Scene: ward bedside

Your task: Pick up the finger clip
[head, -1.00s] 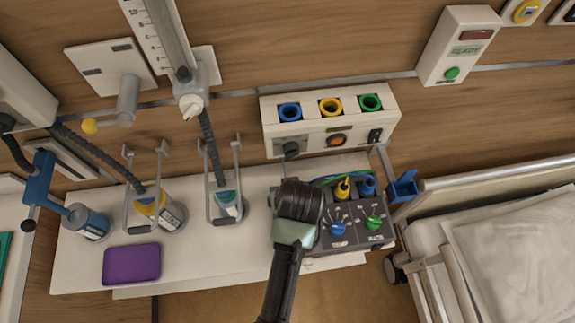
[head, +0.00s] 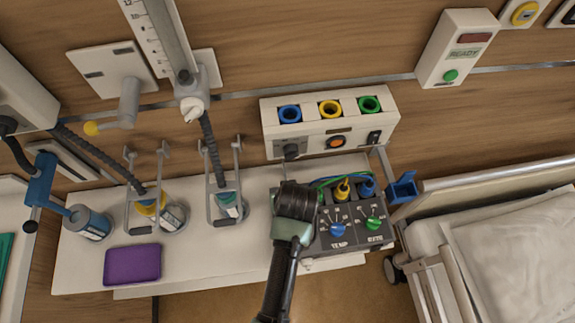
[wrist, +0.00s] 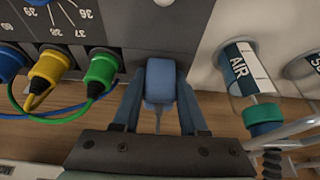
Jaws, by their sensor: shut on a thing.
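The finger clip (wrist: 160,78) is a small blue-grey block in the middle of the wrist view, with a thin grey strip below it. My gripper (wrist: 160,92) is shut on it, with one dark finger on each side. The clip is close beside the dark control box (wrist: 75,22), which also shows in the head view (head: 352,238). In the head view my own wrist hides the clip and the fingertips. I cannot tell whether the clip still touches the surface behind it.
Blue, yellow and green plugs (wrist: 103,72) with cables stand close beside the gripper. A bottle marked AIR (wrist: 240,68) stands on the other side. The white shelf (head: 85,265) holds a purple pad (head: 132,264). A bed (head: 510,240) is at the right.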

